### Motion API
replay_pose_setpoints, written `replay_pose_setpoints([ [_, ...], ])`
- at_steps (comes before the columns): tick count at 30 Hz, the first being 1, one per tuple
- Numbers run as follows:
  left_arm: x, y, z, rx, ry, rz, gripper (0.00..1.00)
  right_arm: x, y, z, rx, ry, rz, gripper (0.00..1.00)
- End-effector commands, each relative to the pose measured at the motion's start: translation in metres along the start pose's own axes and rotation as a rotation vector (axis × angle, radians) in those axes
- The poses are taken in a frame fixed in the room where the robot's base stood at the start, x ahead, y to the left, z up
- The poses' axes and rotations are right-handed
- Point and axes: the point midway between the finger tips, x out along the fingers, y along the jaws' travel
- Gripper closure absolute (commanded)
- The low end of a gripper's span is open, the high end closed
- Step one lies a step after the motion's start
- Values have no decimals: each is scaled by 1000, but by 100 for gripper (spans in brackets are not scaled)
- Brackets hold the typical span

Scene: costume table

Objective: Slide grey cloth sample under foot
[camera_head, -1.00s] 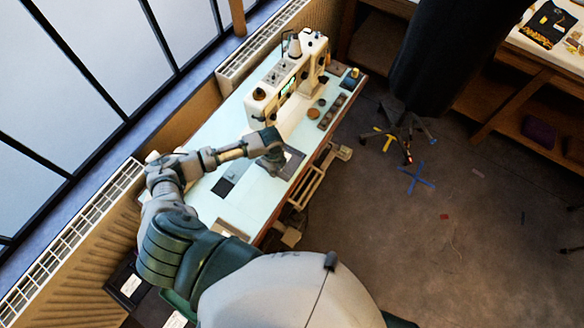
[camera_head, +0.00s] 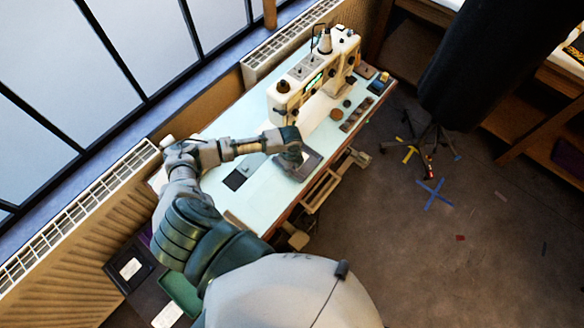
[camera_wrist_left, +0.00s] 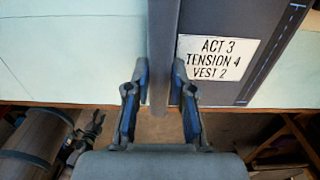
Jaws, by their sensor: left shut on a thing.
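The grey cloth sample (camera_head: 308,164) lies on the pale table in front of the sewing machine (camera_head: 314,75). In the left wrist view it is a dark grey panel (camera_wrist_left: 270,60) with a white label reading "ACT 3 TENSION 4 VEST 2". A raised grey strip (camera_wrist_left: 163,30) runs along its left side. My left gripper (camera_head: 296,164) is over the cloth, its fingers shut on the strip, which shows between the fingertips (camera_wrist_left: 161,82). The machine's foot is not clear in either view. My right gripper is out of view.
The pale tabletop (camera_head: 262,190) holds a small dark swatch (camera_head: 236,179) to the left of the cloth. A dark tray (camera_head: 356,114) and small round pieces are to the right. A radiator and windows border the left; a black form on a stand (camera_head: 470,60) stands at right.

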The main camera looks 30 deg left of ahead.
Motion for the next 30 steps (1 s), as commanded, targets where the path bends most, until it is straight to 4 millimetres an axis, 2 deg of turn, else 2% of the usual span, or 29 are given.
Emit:
replay_pose_setpoints([
  [2,9,0,-1,1,0,1,100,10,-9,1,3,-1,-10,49],
  [5,6,-1,6,0,-5,1,100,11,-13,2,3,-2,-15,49],
  [16,7,-1,38,0,-1,0,100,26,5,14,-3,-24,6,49],
  [23,7,-1,56,0,-1,1,100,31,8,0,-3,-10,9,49],
  [30,5,-3,70,0,-2,1,100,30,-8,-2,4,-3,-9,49],
])
